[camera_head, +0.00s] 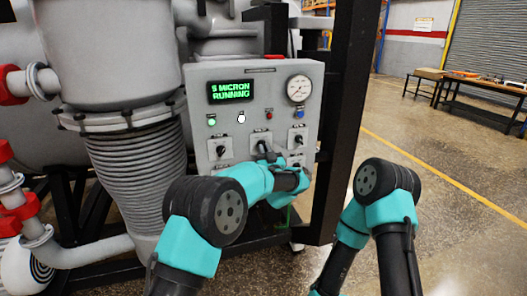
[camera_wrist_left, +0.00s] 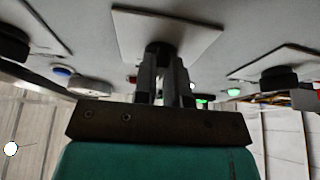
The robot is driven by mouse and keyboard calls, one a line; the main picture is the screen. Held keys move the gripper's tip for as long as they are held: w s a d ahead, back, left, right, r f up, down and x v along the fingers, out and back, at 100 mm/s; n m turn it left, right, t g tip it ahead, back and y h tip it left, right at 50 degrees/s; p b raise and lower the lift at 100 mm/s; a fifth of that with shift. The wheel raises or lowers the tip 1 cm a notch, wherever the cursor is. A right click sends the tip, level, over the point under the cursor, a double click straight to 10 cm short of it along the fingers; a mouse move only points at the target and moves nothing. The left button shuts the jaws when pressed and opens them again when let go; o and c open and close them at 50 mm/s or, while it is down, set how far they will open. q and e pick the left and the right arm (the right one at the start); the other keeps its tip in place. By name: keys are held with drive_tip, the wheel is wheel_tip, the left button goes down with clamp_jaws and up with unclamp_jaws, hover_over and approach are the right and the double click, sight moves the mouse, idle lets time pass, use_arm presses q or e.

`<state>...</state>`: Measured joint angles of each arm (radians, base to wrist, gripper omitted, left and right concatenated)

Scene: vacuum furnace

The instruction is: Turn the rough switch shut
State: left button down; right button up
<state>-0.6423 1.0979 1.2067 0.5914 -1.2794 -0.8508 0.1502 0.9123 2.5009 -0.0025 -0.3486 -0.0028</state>
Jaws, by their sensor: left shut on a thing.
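A grey control panel (camera_head: 190,100) carries a row of three dark rotary switches on pale plates: a left switch (camera_head: 221,151), a middle switch (camera_head: 262,147) and a right switch (camera_head: 298,140). Their labels are too small to read, so I cannot tell which is the rough switch by name. My left gripper (camera_head: 270,158) is at the middle switch. In the left wrist view, its fingers (camera_wrist_left: 165,88) are shut on the dark knob (camera_wrist_left: 158,49) in front of its white plate (camera_wrist_left: 190,24). My right gripper is out of view.
The panel's green display (camera_head: 229,91) reads 5 MICRON RUNNING. A round gauge (camera_head: 299,88) and small coloured lamps sit above the switches. A black post (camera_head: 347,110) stands close to the panel's right. Open floor (camera_head: 440,150) lies further right.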

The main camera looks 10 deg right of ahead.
use_arm(q)
drive_tip(key=n+y, duration=0.1)
drive_tip(key=n, duration=0.2)
drive_tip(key=n+g+y, duration=0.1)
drive_tip(key=n+y, duration=0.1)
drive_tip(key=n, duration=0.1)
drive_tip(key=n+y, duration=0.1)
drive_tip(key=n, duration=0.1)
drive_tip(key=shift+w+d+r+n, duration=0.15)
drive_tip(key=shift+r+n, duration=0.25)
drive_tip(key=shift+g+y, duration=0.3)
drive_tip(key=shift+y, duration=0.1)
drive_tip(key=c, duration=1.2)
unclamp_jaws()
drive_tip(key=shift+f, duration=0.25)
drive_tip(key=v, duration=1.2)
